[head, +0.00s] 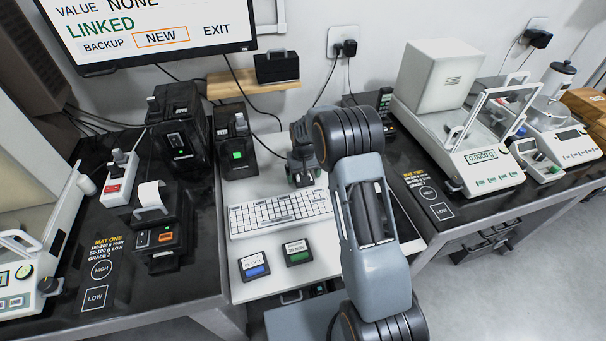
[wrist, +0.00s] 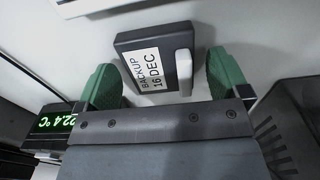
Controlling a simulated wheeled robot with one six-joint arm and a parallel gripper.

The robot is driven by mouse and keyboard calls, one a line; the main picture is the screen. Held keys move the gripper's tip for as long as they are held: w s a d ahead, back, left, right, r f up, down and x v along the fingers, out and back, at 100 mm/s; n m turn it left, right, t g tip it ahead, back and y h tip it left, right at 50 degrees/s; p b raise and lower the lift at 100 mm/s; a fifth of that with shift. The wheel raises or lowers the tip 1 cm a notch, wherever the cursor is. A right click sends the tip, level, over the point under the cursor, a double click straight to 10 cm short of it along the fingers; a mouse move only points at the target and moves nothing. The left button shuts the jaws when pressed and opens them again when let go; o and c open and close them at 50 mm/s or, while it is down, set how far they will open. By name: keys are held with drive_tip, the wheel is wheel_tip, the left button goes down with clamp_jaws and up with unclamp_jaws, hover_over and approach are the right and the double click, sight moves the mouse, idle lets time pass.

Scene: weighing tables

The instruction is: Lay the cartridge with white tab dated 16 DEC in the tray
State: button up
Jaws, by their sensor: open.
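A dark cartridge (wrist: 125,40) with a white label reading BACKUP 16 DEC and a white tab (wrist: 184,72) lies on a white surface in the wrist view. My gripper (wrist: 162,68) is open, its green-padded fingers on either side of the cartridge's near part, with gaps showing. In the head view my gripper (head: 302,172) points down behind the keyboard, and I cannot make out this cartridge there. Two other cartridges, blue-tabbed (head: 254,266) and green-tabbed (head: 297,252), lie in front of the keyboard. I cannot surely identify the tray; a dark flat panel (head: 404,218) shows partly behind my arm.
The keyboard (head: 280,212) lies on the white desk between two black tables. Black devices (head: 235,143) stand left of my gripper. A wooden shelf (head: 252,85) holds a black case. A balance (head: 470,150) stands right. A 22.4 °C display (wrist: 55,123) is close by the left finger.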

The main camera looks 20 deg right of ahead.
wheel_tip(320, 180, up, 12)
drive_tip(key=s+r+t, duration=0.1)
drive_tip(key=s+r, duration=0.7)
drive_tip(key=s, duration=0.5)
drive_tip(key=shift+s+a+r+t, duration=0.3)
drive_tip(key=shift+s, duration=0.05)
drive_tip(key=shift+o, duration=0.3)
drive_tip(key=s+t, duration=0.1)
drive_tip(key=s, duration=1.1)
drive_tip(key=shift+s+a+f, duration=0.15)
drive_tip(key=shift+a+f, duration=0.05)
drive_tip(key=shift+f, duration=0.2)
drive_tip(key=shift+o, duration=0.2)
drive_tip(key=shift+s+f, duration=0.2)
drive_tip(key=shift+s, duration=0.05)
drive_tip(key=w+d+f+g, duration=0.1)
drive_tip(key=w+f, duration=0.3)
drive_tip(key=w, duration=0.8)
drive_tip(key=w+f, duration=0.3)
drive_tip(key=w, duration=1)
drive_tip(key=f, duration=0.4)
drive_tip(key=w+f, duration=0.1)
drive_tip(key=f, duration=0.7)
drive_tip(key=shift+w+f, duration=0.2)
drive_tip(key=shift+w, duration=0.1)
